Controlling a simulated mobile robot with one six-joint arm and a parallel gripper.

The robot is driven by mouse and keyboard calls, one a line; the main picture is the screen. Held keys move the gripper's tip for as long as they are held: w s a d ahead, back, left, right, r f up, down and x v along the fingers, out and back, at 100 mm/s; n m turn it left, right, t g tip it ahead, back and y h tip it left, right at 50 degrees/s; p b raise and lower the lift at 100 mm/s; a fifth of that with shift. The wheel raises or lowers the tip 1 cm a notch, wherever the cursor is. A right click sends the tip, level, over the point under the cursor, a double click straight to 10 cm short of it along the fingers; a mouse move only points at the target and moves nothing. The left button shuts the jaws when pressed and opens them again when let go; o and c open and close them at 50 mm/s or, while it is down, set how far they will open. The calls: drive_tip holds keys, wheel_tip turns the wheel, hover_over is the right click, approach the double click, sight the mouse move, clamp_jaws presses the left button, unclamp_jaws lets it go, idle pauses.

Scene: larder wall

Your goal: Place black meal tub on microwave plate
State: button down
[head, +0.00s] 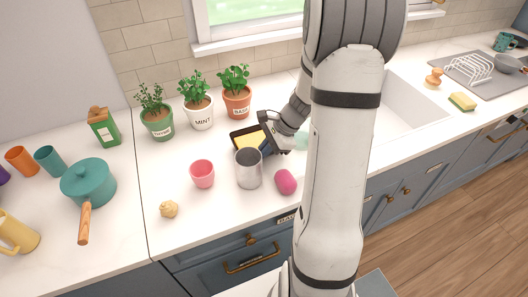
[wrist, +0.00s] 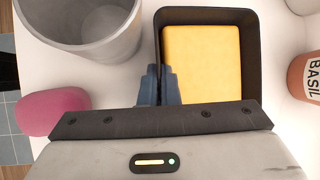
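The black meal tub (head: 238,136), with a yellow filling, sits on the white counter in front of the herb pots. It also shows in the wrist view (wrist: 253,50). My gripper (head: 267,150) is at the tub's near right side. In the wrist view my gripper's fingers (wrist: 159,86) are close together, one on each side of the tub's wall, and look shut on it. No microwave or microwave plate is in view.
A grey metal canister (head: 248,170) stands close beside the tub. A pink cup (head: 202,174), a magenta rounded object (head: 286,182) and potted thyme (head: 157,118), mint (head: 199,110) and basil (head: 236,100) are near. A teal saucepan (head: 88,185) stands left. My arm hides part of the sink.

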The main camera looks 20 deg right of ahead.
drive_tip(key=shift+f, duration=0.3)
drive_tip(key=c, duration=2.1)
unclamp_jaws()
drive_tip(key=shift+f, duration=0.2)
drive_tip(key=shift+c, duration=0.2)
drive_tip(key=o, duration=0.5)
drive_tip(key=shift+c, duration=0.2)
drive_tip(key=shift+r, duration=0.1)
